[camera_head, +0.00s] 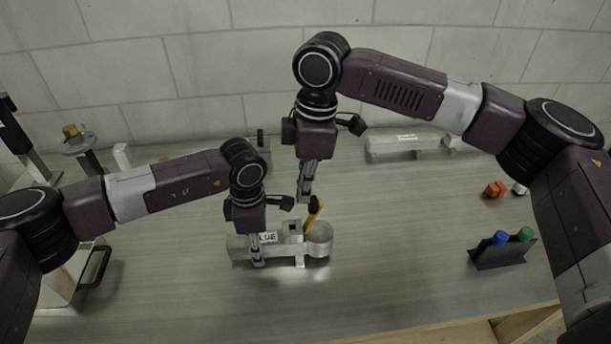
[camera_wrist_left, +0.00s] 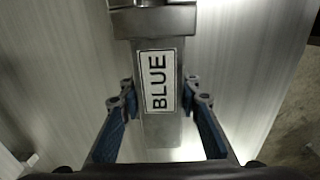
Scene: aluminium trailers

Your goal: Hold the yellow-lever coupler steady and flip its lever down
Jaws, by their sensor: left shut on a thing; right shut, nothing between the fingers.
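The metal coupler (camera_head: 318,238) stands on the grey bench, with a white label reading BLUE; it also shows in the left wrist view (camera_wrist_left: 180,20). Its yellow lever (camera_head: 314,214) sticks up at a slant from the top. My left gripper (camera_head: 257,262) is shut on the bar-like left part of the coupler, one finger on each side of the label in the left wrist view. My right gripper (camera_head: 308,203) is shut and empty, pointing down right beside the lever's upper end. Whether it touches the lever I cannot tell.
Another pale coupler (camera_head: 400,146) lies at the back by the wall. A dark holder with a blue and a green capped item (camera_head: 503,256) and a small orange piece (camera_head: 495,190) are on the right. A black handle (camera_head: 95,267) is at the left. The bench front is clear.

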